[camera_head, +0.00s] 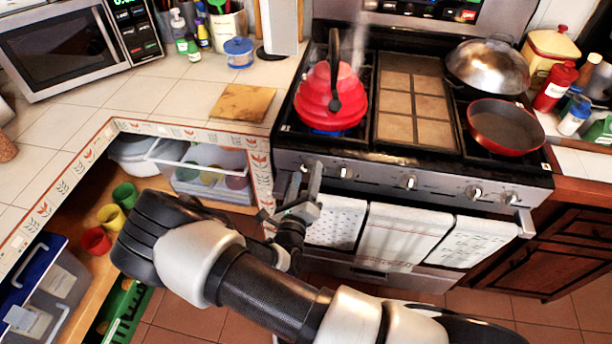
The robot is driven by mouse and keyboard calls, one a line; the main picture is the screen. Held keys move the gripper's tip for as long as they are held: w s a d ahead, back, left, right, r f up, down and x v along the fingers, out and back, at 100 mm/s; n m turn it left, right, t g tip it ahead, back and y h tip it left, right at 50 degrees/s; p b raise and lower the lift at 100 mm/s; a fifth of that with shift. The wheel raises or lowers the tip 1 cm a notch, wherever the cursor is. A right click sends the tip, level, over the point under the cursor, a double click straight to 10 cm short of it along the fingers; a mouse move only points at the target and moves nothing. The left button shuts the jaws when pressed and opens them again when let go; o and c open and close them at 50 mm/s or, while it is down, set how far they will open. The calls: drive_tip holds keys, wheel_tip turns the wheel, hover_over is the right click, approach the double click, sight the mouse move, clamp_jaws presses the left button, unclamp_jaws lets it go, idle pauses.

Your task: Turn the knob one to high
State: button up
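The stove's front panel (375,181) carries a row of silver knobs. One knob (345,172) is just right of my gripper, another knob (408,182) is near the middle, and two more, including this knob (475,192), are at the right. My gripper (305,178) is at the left end of the panel, its two fingers apart and pointing up toward it. The fingers cover that part of the panel, so I cannot tell whether a knob sits between them or is touched. A blue flame burns under the red kettle (331,97) on the left burner.
Steam rises by the kettle. A red pan (504,127) and a domed lid (487,67) are on the right burners. Towels (403,236) hang on the oven handle just below the knobs. An open shelf with cups and bins is at the left.

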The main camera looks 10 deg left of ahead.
drive_tip(key=s, duration=1.7)
drive_tip(key=shift+s+a, duration=0.2)
drive_tip(key=shift+a, duration=0.05)
drive_tip(key=w+d+r+m+g+h+p, duration=0.2)
drive_tip(key=w+d+r+m+g+h, duration=0.2)
drive_tip(key=d+r+m+h, duration=0.65)
drive_tip(key=s+d+r+m+g+y+p, duration=0.1)
drive_tip(key=s+d+r+m+g+p, duration=0.15)
drive_tip(key=d+r+m+g, duration=0.6)
drive_tip(key=s+d+r+m+g+y+p, duration=0.15)
drive_tip(key=s+d+r+m+g, duration=0.3)
drive_tip(key=m, duration=0.75)
wheel_tip(320, 180, up, 18)
drive_tip(key=s+m+t+y+p, duration=0.2)
drive_tip(key=m+t+y, duration=0.2)
drive_tip(key=m+y, duration=0.4)
drive_tip(key=m, duration=0.5)
drive_tip(key=shift+d+r+m+t+y, duration=0.15)
drive_tip(key=shift+d+m+t+y, duration=0.15)
drive_tip(key=shift+d, duration=0.1)
